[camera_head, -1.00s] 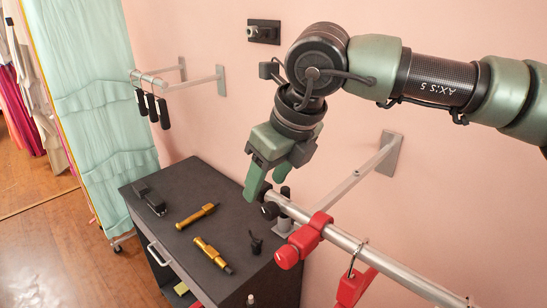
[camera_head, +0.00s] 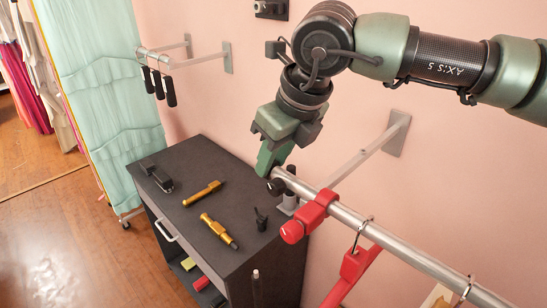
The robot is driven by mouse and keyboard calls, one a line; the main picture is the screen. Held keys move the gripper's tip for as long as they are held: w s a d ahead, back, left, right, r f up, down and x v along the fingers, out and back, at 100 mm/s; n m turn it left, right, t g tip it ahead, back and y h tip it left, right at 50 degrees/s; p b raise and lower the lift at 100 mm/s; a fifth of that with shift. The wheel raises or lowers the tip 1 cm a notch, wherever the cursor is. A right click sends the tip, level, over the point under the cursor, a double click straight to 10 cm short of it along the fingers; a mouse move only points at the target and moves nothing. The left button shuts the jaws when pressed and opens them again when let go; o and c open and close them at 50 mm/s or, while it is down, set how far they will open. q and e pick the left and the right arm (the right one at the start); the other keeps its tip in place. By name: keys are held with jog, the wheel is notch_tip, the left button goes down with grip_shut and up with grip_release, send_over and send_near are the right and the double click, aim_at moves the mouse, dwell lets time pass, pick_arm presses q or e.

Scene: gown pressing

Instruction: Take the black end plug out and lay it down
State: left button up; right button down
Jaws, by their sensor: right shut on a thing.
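My left gripper is not in view.
A red clamp (camera_head: 314,212) sits on the rail close to the plug, with a red hanger (camera_head: 352,268) beyond. The dark cabinet (camera_head: 190,235) below carries brass tools (camera_head: 203,193), a black block (camera_head: 157,178) and a small black piece (camera_head: 261,219). Its left front top is bare.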

jog(key=shift+w+a, duration=0.1)
jog(key=shift+a, duration=0.05)
jog(key=shift+w+a, duration=0.65)
jog(key=shift+w+a, duration=0.3)
jog(key=shift+w+a+p, duration=0.3)
jog(key=shift+w+a, duration=0.65)
